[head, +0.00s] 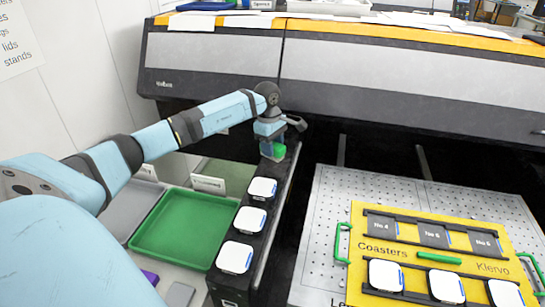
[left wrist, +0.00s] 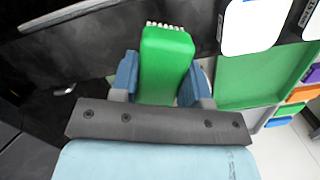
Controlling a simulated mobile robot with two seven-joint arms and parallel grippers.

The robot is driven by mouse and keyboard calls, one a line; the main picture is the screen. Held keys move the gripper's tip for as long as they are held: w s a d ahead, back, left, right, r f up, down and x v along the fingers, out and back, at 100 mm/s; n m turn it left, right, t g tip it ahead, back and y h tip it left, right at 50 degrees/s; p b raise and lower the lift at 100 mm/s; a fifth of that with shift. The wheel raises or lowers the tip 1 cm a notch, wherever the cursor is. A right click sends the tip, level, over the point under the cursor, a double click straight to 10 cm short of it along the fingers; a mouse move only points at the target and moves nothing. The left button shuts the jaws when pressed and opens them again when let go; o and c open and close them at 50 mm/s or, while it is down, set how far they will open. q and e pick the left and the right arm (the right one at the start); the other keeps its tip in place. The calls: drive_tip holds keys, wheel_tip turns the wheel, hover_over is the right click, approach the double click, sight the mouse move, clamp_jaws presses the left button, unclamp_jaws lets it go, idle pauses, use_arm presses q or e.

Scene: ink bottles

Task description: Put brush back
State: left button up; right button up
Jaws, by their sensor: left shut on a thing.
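My left gripper (head: 272,142) is shut on the green brush (head: 279,151), above the far end of a black rack. In the left wrist view the brush (left wrist: 164,62) is a green block with a row of white bristles at its far end. The blue fingers of my left gripper (left wrist: 162,82) close on its two sides. The head view shows only a small green part of the brush; whether it touches the rack is hard to tell. My right gripper is not in view.
The black rack (head: 248,205) holds white square pieces (head: 235,258) in a row. An empty green tray (head: 187,225) lies left of it. A yellow coaster board (head: 400,240) with green handles lies on a perforated metal plate (head: 323,228) at right. A dark machine front (head: 220,90) stands behind.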

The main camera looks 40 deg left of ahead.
use_arm(q)
wheel_tip(320, 180, down, 4)
drive_tip(key=shift+f, duration=0.2)
drive_tip(key=shift+f, duration=0.2)
drive_tip(key=o, duration=0.8)
drive_tip(key=shift+o, duration=0.2)
drive_tip(key=shift+r, duration=0.15)
